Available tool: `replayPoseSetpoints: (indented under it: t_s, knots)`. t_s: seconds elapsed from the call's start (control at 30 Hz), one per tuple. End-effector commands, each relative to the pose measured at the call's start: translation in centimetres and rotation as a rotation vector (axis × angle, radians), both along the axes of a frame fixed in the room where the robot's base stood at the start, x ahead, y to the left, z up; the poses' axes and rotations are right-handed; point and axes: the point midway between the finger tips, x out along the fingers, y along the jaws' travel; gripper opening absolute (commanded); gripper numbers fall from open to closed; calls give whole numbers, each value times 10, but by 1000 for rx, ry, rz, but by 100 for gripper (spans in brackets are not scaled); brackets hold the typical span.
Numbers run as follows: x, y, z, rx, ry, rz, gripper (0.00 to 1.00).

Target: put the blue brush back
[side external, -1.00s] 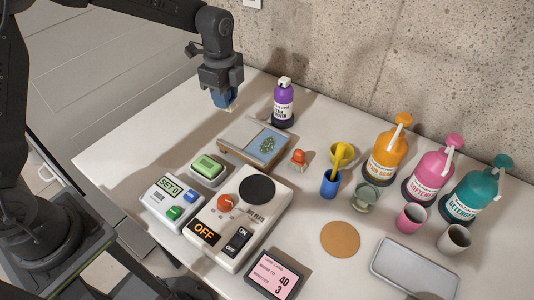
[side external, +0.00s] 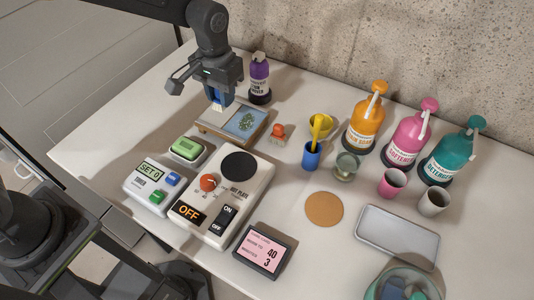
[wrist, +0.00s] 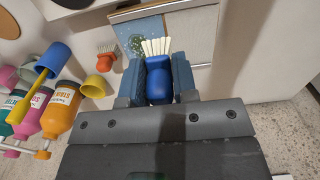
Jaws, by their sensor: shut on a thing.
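The blue brush (wrist: 158,84), with pale bristles, is between the jaws of my gripper (wrist: 158,78) in the wrist view. Its bristles point away from the palm. In the side view my gripper (side external: 219,104) is shut on it, and a blue part with a pale tip shows below the jaws. It hangs over the left part of a low wooden board (side external: 210,116) with a blue plant picture (side external: 245,123). Whether the bristles touch the board cannot be told.
A small orange brush (side external: 278,134) stands right of the board. A purple bottle (side external: 260,78) is behind it. A hot plate (side external: 213,208) and green-topped block (side external: 188,150) lie in front. A blue cup (side external: 311,157) holds a yellow spoon. Several pump bottles stand along the wall.

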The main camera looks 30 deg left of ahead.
Motion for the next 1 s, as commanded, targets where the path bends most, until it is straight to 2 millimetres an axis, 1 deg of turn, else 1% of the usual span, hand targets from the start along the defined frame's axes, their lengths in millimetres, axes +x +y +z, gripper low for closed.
replayPoseSetpoints:
  t_s: [0.07,0.17,0.4,0.5,0.6,0.7,0.83,1.0]
  knots:
    - [-1,-8,-4,0,2,13,1]
    - [-2,-24,-15,1,2,15,1]
    - [-3,-78,-47,1,2,13,1]
    - [-3,-96,-57,1,1,14,1]
    - [-3,-109,-65,0,0,15,1]
    - [-3,-115,-69,0,0,16,1]
    - [-3,-117,-76,0,1,18,1]
    - [-4,-117,-100,1,3,18,1]
